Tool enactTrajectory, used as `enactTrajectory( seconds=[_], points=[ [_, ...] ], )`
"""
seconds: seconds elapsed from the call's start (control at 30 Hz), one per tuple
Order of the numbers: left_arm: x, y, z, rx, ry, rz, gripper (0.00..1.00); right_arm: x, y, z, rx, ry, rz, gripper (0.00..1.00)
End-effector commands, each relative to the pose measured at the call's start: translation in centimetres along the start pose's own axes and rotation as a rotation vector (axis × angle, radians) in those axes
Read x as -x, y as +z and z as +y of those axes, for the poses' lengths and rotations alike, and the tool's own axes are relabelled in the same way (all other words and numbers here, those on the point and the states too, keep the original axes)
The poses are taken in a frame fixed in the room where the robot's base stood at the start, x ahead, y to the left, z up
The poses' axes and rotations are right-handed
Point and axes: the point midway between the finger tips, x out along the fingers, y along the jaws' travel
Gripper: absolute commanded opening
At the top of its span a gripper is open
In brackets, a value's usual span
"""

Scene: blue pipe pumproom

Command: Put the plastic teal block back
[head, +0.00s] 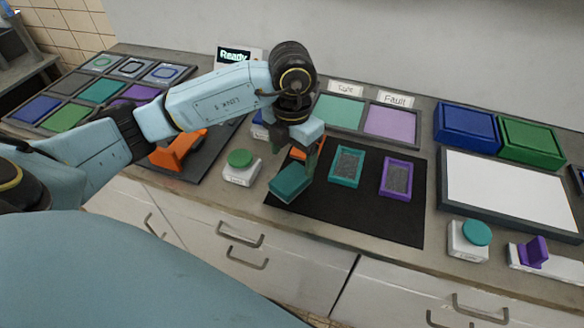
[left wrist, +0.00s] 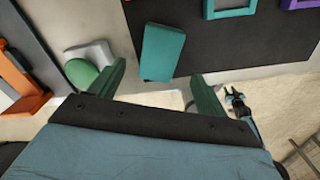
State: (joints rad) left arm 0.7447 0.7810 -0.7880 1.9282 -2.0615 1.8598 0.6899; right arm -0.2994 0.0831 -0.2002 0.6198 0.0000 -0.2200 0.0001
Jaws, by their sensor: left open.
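The teal block (head: 290,183) lies near the front left edge of the black mat (head: 376,215). In the left wrist view the block (left wrist: 162,52) lies ahead of the two green fingers, roughly in line with the gap between them. My left gripper (head: 305,150) is open and close to the block, partly covering the mat behind it in the head view. Its open fingers also show in the left wrist view (left wrist: 157,88), with nothing between them. A teal-rimmed frame (head: 346,166) with a grey inside and a purple-rimmed frame (head: 396,179) lie on the mat.
A green button on a white base (head: 241,168) stands left of the mat. An orange piece (head: 179,150) lies farther left, before a board of coloured panels (head: 101,91). Teal and purple panels (head: 340,112) lie behind the mat. A white-topped tray (head: 510,187) is at the right.

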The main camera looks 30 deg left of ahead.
Motion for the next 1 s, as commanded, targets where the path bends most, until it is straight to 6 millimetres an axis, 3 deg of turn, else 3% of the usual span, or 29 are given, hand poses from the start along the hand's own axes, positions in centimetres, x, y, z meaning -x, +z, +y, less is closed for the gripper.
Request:
enactTrajectory(
  seconds=[0.1, 0.3, 1.0],
  points=[
    [2.4, 0.0, 0.0, -0.001, 0.001, -0.002, 0.76, 0.2, 0.0, 0.0, 0.000, 0.000, 0.000, 0.36],
    [4.5, 0.0, 0.0, 0.001, 0.001, 0.000, 0.76, 0.3, 0.0, 0.0, 0.000, -0.001, 0.000, 0.36],
    [4.8, 0.0, 0.0, 0.000, 0.000, 0.002, 0.76, 0.3, -0.1, -0.5, -0.003, -0.006, 0.001, 0.36]
  ],
)
